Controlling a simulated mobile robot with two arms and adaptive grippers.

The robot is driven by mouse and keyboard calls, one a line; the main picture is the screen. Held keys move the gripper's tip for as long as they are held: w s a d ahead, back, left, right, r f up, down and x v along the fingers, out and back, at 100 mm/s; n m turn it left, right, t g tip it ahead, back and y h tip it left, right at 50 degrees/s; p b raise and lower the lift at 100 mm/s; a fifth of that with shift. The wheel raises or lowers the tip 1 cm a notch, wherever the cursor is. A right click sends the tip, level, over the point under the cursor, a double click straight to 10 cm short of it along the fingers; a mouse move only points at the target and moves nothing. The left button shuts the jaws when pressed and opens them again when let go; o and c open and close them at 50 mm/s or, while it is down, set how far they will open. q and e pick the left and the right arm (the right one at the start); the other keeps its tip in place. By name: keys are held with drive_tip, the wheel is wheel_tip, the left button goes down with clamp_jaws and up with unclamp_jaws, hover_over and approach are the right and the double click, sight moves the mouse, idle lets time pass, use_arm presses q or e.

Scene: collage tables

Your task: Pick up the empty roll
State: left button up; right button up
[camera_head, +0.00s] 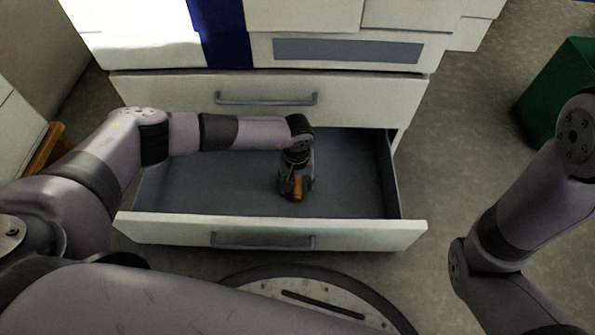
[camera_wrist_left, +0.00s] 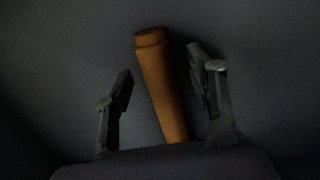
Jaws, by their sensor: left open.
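A brown, tube-like roll (camera_head: 298,188) lies on the floor of the open lower drawer (camera_head: 225,184). In the left wrist view the roll (camera_wrist_left: 160,85) shows as an orange-brown cylinder with a ring near its far end. Its near end is hidden by my gripper's body. My left gripper (camera_head: 293,192) reaches down into the drawer over the roll. In the left wrist view my left gripper (camera_wrist_left: 160,82) is open, with one finger on each side of the roll and a gap on both sides. My right gripper is out of view; only that arm shows.
The drawer's white front panel (camera_head: 270,232) stands nearest me, with a closed drawer (camera_head: 370,90) above and behind. The rest of the open drawer looks empty. A green bin (camera_head: 560,85) stands on the floor at the right.

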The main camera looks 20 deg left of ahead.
use_arm(q)
drive_tip(key=shift+f, duration=0.4)
drive_tip(key=shift+r, duration=0.1)
clamp_jaws()
idle(0.3)
